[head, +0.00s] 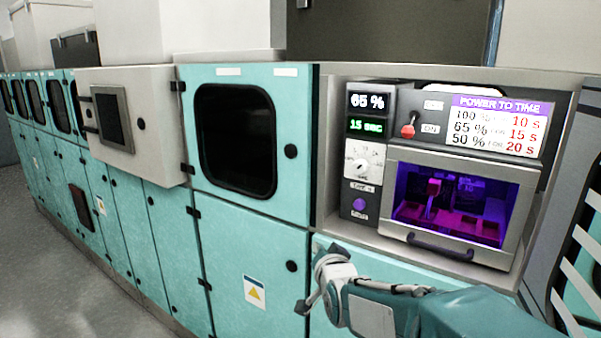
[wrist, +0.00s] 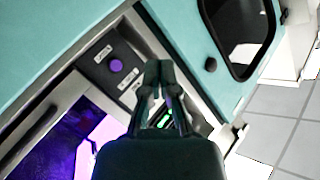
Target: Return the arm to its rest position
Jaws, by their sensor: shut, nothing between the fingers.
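My gripper (head: 318,292) is in front of the teal cabinets, low and to the left of the lit machine (head: 455,255). In the wrist view my gripper (wrist: 158,75) has its fingertips together, with nothing between them. My teal arm reaches in from the lower right of the head view. The machine's door is closed, with purple light and reddish trays behind its window. Its displays read 65 % and 15 sec.
A teal cabinet door (head: 208,142) with a dark window is left of the machine. A light box with a screen (head: 112,118) juts out farther left. Grey floor (head: 70,285) is open at the lower left. A striped dark panel (head: 585,240) stands at the right edge.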

